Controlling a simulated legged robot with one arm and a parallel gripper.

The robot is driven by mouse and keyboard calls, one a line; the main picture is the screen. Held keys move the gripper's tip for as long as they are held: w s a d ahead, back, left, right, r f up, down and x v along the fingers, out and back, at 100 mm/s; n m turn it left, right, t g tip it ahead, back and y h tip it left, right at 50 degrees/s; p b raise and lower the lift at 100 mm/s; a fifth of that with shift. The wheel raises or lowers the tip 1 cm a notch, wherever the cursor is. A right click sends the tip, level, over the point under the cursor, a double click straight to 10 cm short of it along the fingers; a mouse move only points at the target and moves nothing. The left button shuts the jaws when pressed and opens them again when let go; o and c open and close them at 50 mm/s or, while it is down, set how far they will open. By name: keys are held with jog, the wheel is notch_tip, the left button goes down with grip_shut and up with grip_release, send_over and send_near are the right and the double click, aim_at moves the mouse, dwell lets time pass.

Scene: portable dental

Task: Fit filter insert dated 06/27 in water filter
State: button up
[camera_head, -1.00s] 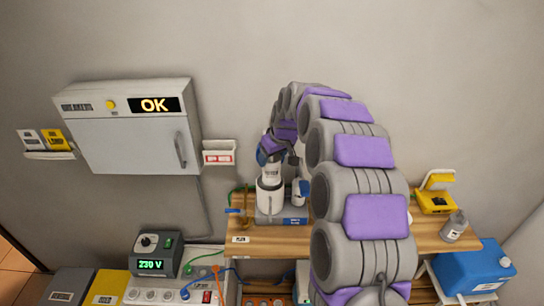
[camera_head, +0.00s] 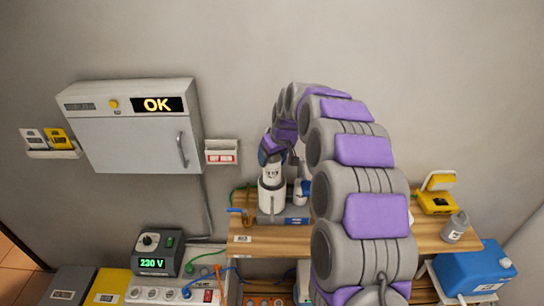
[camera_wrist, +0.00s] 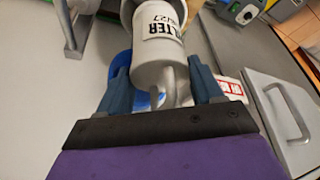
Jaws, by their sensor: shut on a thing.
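The filter insert (camera_wrist: 152,62) is a white cylinder whose label reads "FILTER" with a partly hidden date ending in "/27". In the wrist view it lies between the two blue-grey fingers of my gripper (camera_wrist: 160,88), which is shut on its handle end. In the head view the insert (camera_head: 272,172) stands roughly upright below my gripper (camera_head: 270,153). The white water filter housing (camera_head: 270,195) is directly beneath it on the wooden shelf. The insert's lower end meets or overlaps the housing's top in this view. I cannot tell how deep it sits.
A small white and blue canister (camera_head: 301,192) stands just right of the housing. A blue-handled tap (camera_head: 242,212) is at its left. A grey cabinet reading OK (camera_head: 135,135) and a small wall box (camera_head: 222,152) are farther left. The shelf (camera_head: 430,236) also holds a grey bottle (camera_head: 455,227).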

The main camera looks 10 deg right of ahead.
aim_at(273, 178)
jog(key=shift+f+b, duration=1.05)
jog(key=shift+f, duration=3.55)
jog(key=shift+s, duration=0.1)
